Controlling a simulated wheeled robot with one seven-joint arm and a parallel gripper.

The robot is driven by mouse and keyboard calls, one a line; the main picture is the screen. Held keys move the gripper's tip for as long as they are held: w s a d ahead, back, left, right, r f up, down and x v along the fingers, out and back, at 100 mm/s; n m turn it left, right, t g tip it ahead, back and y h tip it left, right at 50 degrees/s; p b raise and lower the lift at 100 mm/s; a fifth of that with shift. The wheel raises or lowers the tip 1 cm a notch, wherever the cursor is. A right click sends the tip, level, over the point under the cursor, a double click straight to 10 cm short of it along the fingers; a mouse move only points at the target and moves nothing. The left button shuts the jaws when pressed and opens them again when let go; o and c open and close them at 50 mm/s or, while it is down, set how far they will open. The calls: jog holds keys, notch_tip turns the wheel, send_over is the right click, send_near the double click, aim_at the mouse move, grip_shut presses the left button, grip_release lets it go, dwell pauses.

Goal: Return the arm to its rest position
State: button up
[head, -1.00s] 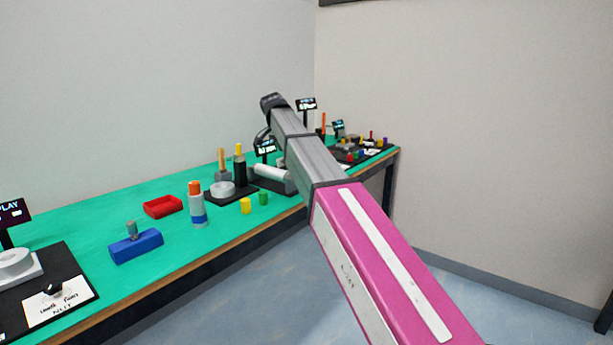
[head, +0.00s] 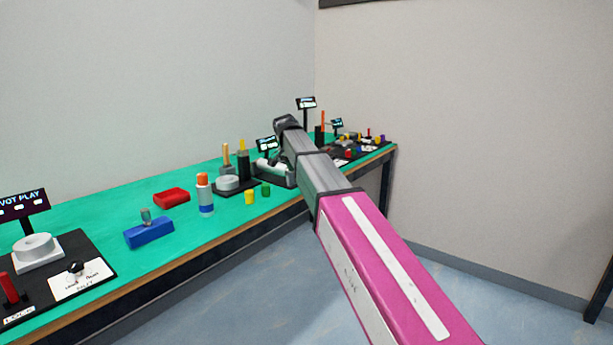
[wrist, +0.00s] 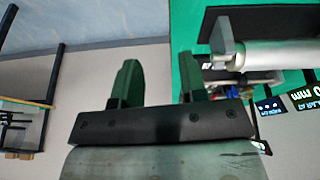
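My arm, pink (head: 375,265) near the camera and grey farther out, reaches from the lower right toward the far part of the green bench (head: 100,210). Its dark far end (head: 287,123) stands over or in front of the back of the bench. My gripper (wrist: 158,78) shows in the wrist view as two green fingers with a clear gap between them. It is open and nothing is between the fingers. In the head view the fingers cannot be made out.
On the bench stand a blue block (head: 149,233), a red tray (head: 171,198), an orange-topped bottle (head: 205,196), yellow (head: 249,197) and green (head: 265,190) cylinders, and a black panel (head: 75,250). A grey roller (wrist: 275,52) is right of the fingers. Floor right of the bench is clear.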

jog(key=s+d+f+n+g+y, duration=0.1)
jog(key=s+d+f+n, duration=0.1)
jog(key=s+d+f, duration=0.6)
jog(key=s+d+f+n, duration=0.1)
jog(key=s+d+f, duration=0.3)
jog(key=f, duration=0.8)
jog(key=s+d+f+n+g+y, duration=0.1)
jog(key=s+d+f+n, duration=0.1)
jog(key=s+d+f, duration=0.55)
jog(key=s+d+f+n+g, duration=0.1)
jog(key=s+d+f, duration=0.2)
jog(key=s+f, duration=0.6)
jog(key=shift+s+f+n+y, duration=0.25)
jog(key=shift+f+n+y, duration=0.05)
jog(key=shift+f, duration=0.3)
